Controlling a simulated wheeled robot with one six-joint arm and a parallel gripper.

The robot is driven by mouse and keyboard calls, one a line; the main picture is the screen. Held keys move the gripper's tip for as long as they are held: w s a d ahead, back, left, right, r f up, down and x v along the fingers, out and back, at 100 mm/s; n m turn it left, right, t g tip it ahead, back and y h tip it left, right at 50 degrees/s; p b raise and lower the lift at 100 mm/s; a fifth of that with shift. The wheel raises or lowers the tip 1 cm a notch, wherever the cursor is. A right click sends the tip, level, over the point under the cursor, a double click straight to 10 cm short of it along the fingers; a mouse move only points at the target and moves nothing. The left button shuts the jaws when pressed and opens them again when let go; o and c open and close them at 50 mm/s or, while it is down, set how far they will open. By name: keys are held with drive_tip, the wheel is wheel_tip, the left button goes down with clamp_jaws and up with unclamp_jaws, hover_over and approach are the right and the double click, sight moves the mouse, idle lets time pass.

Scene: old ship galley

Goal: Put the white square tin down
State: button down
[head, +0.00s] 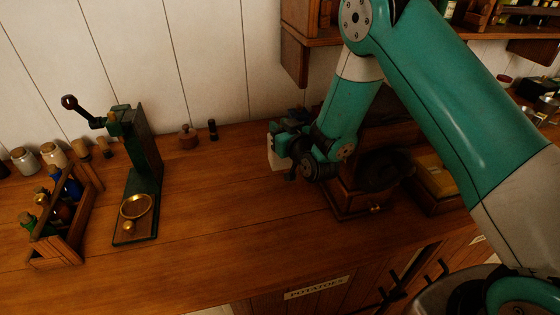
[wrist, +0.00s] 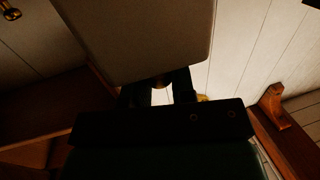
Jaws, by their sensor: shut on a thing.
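The white square tin (head: 275,153) is in my gripper, near the middle of the head view. It is held above or close to the wooden counter (head: 225,215); I cannot tell whether its base touches the wood. My gripper (head: 284,150) is shut on the tin, and the fingers hide part of it. In the wrist view the tin (wrist: 145,35) fills the upper middle as a pale, dark-looking block, with my gripper (wrist: 160,90) below it.
A green press with a brass pan (head: 136,207) stands left. A bottle crate (head: 65,225) and several jars (head: 53,155) are farther left. A wooden grinder box (head: 350,196) is close right of my gripper. A small pot (head: 188,137) and dark shaker (head: 213,130) stand behind. The counter between is clear.

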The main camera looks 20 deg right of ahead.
drive_tip(key=shift+f+b, duration=1.85)
drive_tip(key=shift+f, duration=1.15)
drive_tip(key=shift+f, duration=0.2)
drive_tip(key=c, duration=1)
unclamp_jaws()
drive_tip(key=shift+o, duration=0.2)
